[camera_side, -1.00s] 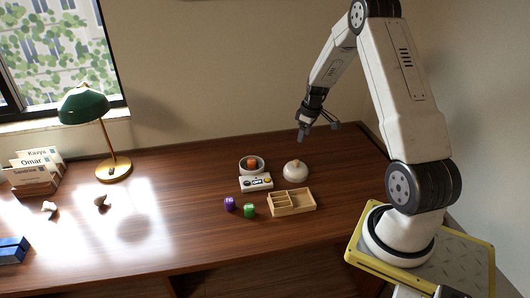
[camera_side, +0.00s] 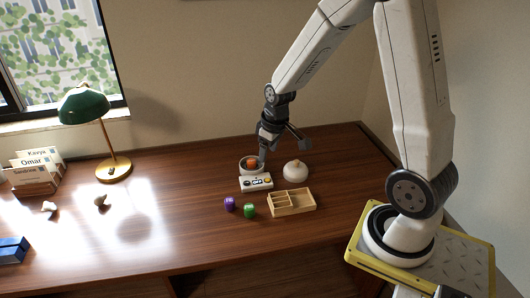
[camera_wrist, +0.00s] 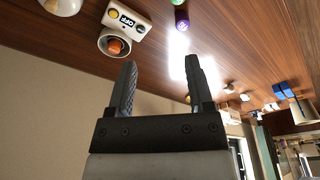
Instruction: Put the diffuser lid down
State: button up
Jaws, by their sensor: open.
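The diffuser lid, a cream dome with a small knob (camera_side: 295,173), rests on the desk to the right of the diffuser. Part of it shows at the top left of the wrist view (camera_wrist: 62,5). The diffuser is a round pale cup (camera_side: 246,171) with an orange piece (camera_wrist: 115,46) inside, behind a white control box (camera_side: 256,183). My gripper (camera_side: 283,153) is open and empty, above the back of the desk. In the side view one finger overlaps the cup's right edge; I cannot tell any contact there. The wrist view shows bare space between the fingers (camera_wrist: 160,66).
A purple piece (camera_side: 230,204) and a green piece (camera_side: 249,211) stand in front of the control box. A divided wooden tray (camera_side: 293,211) lies to their right. A green lamp (camera_side: 84,106) and a card holder (camera_side: 33,180) stand left. The desk's middle (camera_side: 180,205) is clear.

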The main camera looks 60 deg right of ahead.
jog(key=s+a+r, duration=0.1)
jog(key=s+a, duration=0.7)
jog(key=a, duration=0.3)
jog(key=shift+a+r+t, duration=0.3)
jog(key=shift+a, duration=0.05)
